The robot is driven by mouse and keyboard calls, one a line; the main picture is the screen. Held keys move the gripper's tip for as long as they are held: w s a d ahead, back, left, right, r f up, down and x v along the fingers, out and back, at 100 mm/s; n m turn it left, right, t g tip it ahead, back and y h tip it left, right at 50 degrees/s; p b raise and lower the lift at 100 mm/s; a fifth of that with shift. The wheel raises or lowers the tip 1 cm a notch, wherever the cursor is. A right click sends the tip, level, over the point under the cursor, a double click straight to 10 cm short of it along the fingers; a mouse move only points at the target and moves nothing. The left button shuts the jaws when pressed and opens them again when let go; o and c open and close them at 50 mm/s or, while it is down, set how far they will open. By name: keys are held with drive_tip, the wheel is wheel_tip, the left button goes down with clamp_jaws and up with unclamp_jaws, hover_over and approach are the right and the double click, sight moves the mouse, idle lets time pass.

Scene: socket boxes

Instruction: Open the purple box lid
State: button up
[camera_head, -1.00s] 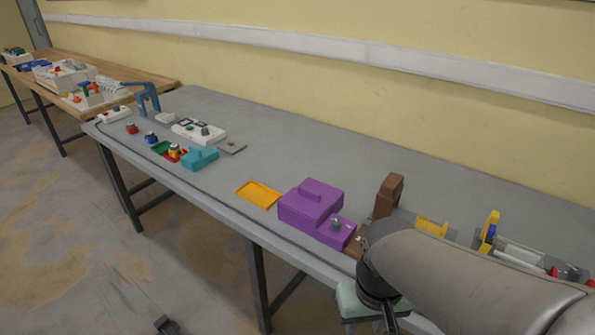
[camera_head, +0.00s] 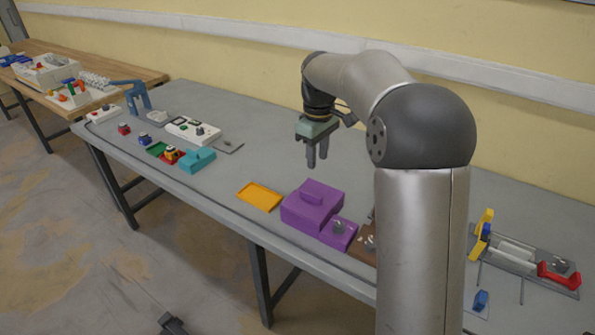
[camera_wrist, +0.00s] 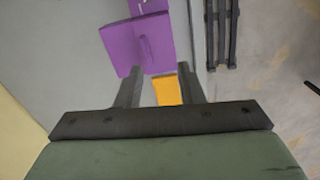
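The purple box (camera_head: 300,214) stands near the table's front edge, its lid (camera_head: 327,192) shut, with a raised ridge handle (camera_head: 311,197) on top. A lower purple block (camera_head: 345,241) with a grey knob (camera_head: 338,227) adjoins its right side. My gripper (camera_head: 317,164) hangs fingers-down above the table, behind and above the box, apart from it. In the wrist view, my gripper (camera_wrist: 160,88) has its fingers spread with nothing held between them. The purple box (camera_wrist: 128,45) shows there beyond the fingertips.
A yellow tray (camera_head: 259,196) lies left of the box; it also shows in the wrist view (camera_wrist: 167,91). A teal box (camera_head: 198,160) and a white device (camera_head: 190,129) stand farther left. My arm hides part of the table on the right, where a yellow-handled fixture (camera_head: 483,235) stands.

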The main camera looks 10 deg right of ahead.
drive_tip(key=n, duration=0.1)
approach(311, 193)
wheel_tip(311, 193, down, 9)
drive_tip(key=p, duration=0.3)
drive_tip(key=shift+d+r, duration=0.1)
drive_tip(key=shift+r, duration=0.1)
clamp_jaws()
